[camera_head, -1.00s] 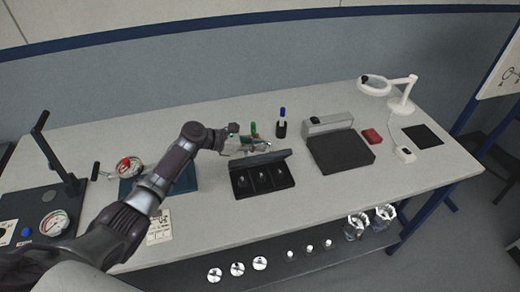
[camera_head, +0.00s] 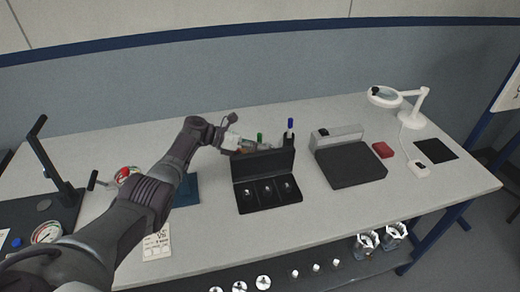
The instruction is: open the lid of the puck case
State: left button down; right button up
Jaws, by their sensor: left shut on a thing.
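The puck case (camera_head: 268,207) is a black box on the bench, with several compartments holding small shiny pucks. Its dark lid (camera_head: 263,164) stands raised, roughly upright, along the case's back edge. My left gripper (camera_head: 250,147) is at the lid's upper left part, shut on the lid. Its fingertips are small and partly hidden by the lid. My right gripper is not in view.
A blue pen in a dark holder (camera_head: 289,137) and a green-topped item (camera_head: 260,138) stand close behind the lid. A grey device with a black plate (camera_head: 350,166) is to the right.

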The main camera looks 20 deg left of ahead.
pick_arm(q)
jog(key=shift+f, duration=0.1)
jog(key=c, duration=1.5)
grip_release()
jog(key=v, duration=1.2)
